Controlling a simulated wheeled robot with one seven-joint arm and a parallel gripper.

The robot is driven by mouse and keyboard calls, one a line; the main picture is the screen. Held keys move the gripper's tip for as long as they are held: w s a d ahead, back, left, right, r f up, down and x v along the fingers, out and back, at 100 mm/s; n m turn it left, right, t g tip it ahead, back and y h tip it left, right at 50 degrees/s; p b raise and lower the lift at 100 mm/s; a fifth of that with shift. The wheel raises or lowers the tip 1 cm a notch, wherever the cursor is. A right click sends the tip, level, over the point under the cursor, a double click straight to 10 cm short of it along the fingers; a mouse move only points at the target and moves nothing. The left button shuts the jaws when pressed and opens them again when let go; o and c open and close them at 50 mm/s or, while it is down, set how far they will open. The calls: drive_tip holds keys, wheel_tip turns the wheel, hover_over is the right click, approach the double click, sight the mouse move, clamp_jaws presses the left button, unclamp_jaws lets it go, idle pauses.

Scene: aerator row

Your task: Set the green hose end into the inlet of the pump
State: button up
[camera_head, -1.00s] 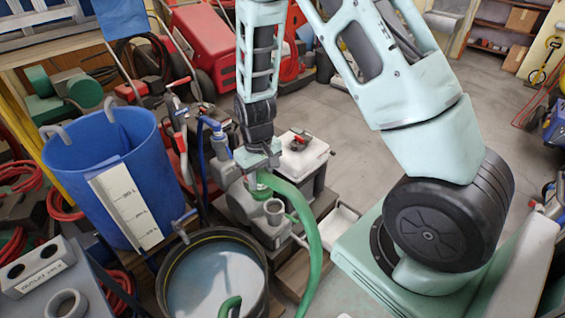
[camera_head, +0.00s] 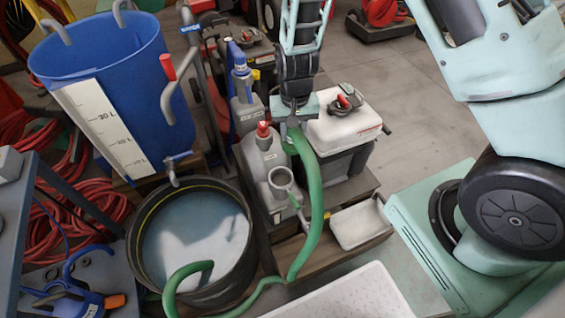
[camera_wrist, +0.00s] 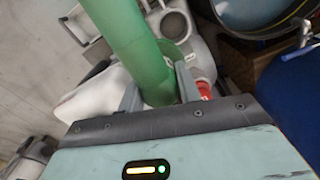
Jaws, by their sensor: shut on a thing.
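The green hose (camera_head: 312,195) runs from my gripper (camera_head: 297,122) down past the pump and along to the round black tub. My gripper is shut on its upper end, which also shows in the wrist view (camera_wrist: 128,38) between the fingers (camera_wrist: 160,88). The grey pump (camera_head: 262,153) has a red cap on top. Its inlet (camera_head: 282,178), an open round cup, faces up, below and slightly left of my gripper in the head view. The held end looks apart from the inlet; its tip is hard to make out.
The black tub (camera_head: 136,235) of cloudy liquid stands left of the pump. A blue bucket (camera_head: 165,75) with a level scale is behind it. A white-topped box (camera_head: 345,128) stands close right of my gripper. A white tray (camera_head: 362,225) lies in front of it.

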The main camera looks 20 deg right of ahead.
drive_tip(key=a+f+m+b, duration=0.1)
drive_tip(key=a+f+b, duration=0.2)
drive_tip(key=f+b, duration=0.4)
wheel_tip(320, 180, down, 4)
drive_tip(key=shift+a+r, duration=0.2)
drive_tip(key=shift+a, duration=0.15)
idle(1.1)
drive_tip(key=shift+f+b, duration=1.05)
drive_tip(key=shift+f, duration=1.15)
drive_tip(key=o, duration=1.2)
